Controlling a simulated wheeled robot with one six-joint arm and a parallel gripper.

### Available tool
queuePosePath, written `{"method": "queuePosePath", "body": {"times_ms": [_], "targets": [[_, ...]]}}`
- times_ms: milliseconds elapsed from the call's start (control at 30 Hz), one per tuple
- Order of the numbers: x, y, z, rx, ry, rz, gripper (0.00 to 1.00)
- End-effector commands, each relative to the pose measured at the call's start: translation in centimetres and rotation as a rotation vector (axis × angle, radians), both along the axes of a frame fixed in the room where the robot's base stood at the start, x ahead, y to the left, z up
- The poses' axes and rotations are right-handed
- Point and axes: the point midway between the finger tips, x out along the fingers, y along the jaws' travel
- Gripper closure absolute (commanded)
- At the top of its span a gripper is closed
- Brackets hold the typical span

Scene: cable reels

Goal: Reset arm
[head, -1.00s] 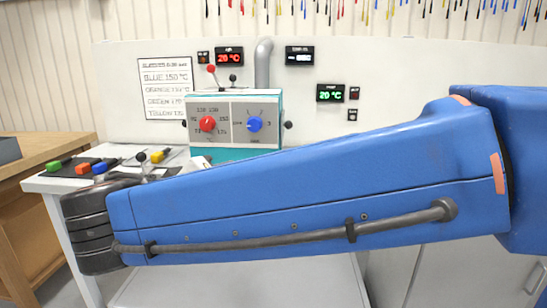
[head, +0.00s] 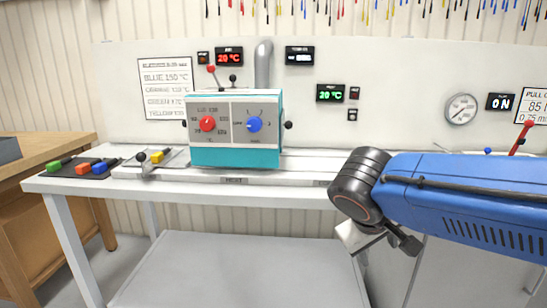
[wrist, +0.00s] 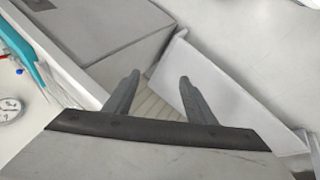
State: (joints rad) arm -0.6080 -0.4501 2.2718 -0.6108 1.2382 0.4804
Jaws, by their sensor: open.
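My blue arm reaches in from the right edge of the head view, low in front of the right part of the white bench (head: 260,192). Its black wrist joint is bent, and my gripper (head: 406,242) hangs below it, partly seen. In the wrist view my gripper (wrist: 160,79) shows two grey fingers spread apart, with nothing between them. Below the fingers are a pale lower surface and a grey panel; no object touches them.
A teal-and-grey heater box (head: 235,130) with red and blue knobs stands on the bench. Several coloured pieces lie on a dark mat (head: 80,173) at left. A red-handled lever (head: 522,137) and a gauge (head: 461,109) are at right. A wooden table (head: 50,150) stands far left.

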Motion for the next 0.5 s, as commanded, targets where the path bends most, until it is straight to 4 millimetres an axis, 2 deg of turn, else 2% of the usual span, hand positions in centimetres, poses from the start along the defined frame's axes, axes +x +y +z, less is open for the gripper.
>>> {"method": "queuePosePath", "body": {"times_ms": [33,200,500], "targets": [[-0.8,-1.2,-0.6,0.028,0.014,-0.02,0.5],[-3.4,-3.5,-2.7,0.13,0.053,-0.06,0.5],[-7.6,-5.7,-5.9,0.316,0.058,-0.126,0.5]]}}
